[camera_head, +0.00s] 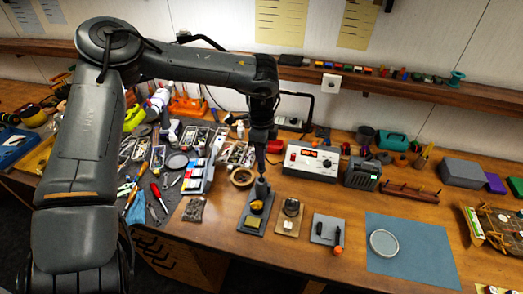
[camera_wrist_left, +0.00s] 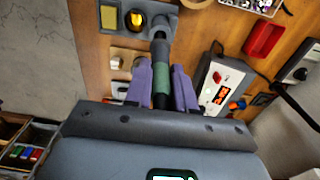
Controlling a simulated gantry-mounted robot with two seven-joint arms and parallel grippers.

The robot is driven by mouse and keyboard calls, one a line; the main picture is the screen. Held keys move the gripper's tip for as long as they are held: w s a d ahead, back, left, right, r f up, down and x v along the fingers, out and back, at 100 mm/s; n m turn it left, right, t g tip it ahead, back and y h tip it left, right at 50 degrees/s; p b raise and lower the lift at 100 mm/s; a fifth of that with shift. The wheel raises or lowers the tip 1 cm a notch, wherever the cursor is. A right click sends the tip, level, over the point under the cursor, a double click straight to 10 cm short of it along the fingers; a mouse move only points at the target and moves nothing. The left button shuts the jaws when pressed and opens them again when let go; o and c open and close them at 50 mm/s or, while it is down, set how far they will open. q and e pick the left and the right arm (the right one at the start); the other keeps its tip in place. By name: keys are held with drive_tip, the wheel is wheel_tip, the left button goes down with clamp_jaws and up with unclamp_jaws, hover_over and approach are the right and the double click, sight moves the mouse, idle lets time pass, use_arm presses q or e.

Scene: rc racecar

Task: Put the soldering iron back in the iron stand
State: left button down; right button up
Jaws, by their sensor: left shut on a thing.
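My left gripper (camera_head: 260,150) is above the iron stand (camera_head: 251,222) in the head view, pointing down. In the left wrist view its two purple fingers (camera_wrist_left: 161,88) are shut on the soldering iron (camera_wrist_left: 160,72), which has a green grip and a dark front part. The iron's front end meets the grey holder of the iron stand (camera_wrist_left: 165,14); I cannot tell how deep it sits. The stand has a yellow sponge and a round brass-coloured pad beside the holder. The iron's tip is hidden. My right gripper is not in view.
A soldering station (camera_head: 311,161) with a red display stands right of the gripper. A tape roll (camera_head: 242,177) lies left of the stand. Small holders (camera_head: 290,215) stand to its right, then a blue mat (camera_head: 410,250). Tools crowd the left side of the bench.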

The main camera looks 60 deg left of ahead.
use_arm(q)
drive_tip(key=shift+f+b, duration=0.5)
drive_tip(key=shift+f, duration=0.2)
drive_tip(key=shift+f+b, duration=1.5)
drive_tip(key=shift+f, duration=0.25)
drive_tip(key=shift+c, duration=2.4)
unclamp_jaws()
drive_tip(key=shift+r, duration=0.15)
drive_tip(key=shift+r+p, duration=1.3)
drive_tip(key=shift+r, duration=0.6)
drive_tip(key=shift+r+p, duration=1.55)
drive_tip(key=shift+r, duration=0.95)
